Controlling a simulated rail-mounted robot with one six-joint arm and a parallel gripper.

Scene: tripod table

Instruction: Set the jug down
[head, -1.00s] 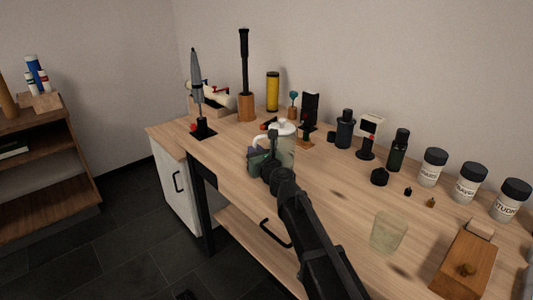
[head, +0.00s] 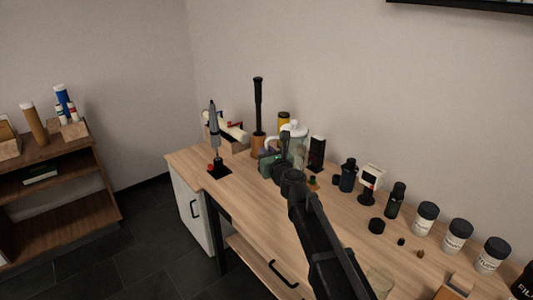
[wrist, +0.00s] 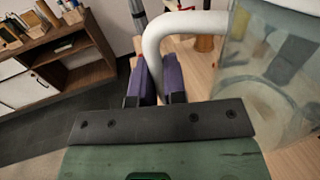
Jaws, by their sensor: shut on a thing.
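The jug (head: 298,150) is a clear vessel with a white lid and white handle. In the head view it is beyond my gripper (head: 276,160), over the back part of the wooden table (head: 345,222). In the wrist view the jug's clear wall (wrist: 275,75) fills the right side. There my gripper (wrist: 161,75) is shut on the white handle (wrist: 185,22), its purple finger pads around the handle's near end. The jug looks upright. Its base is partly hidden by my gripper, so I cannot tell whether it touches the table.
A tall dark mill (head: 258,118) and a yellow cylinder (head: 283,119) stand close behind the jug. A black stand (head: 317,153) is just right of it. A grey upright tool on a black base (head: 217,170) is to the left. Several dark bottles and jars line the right.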

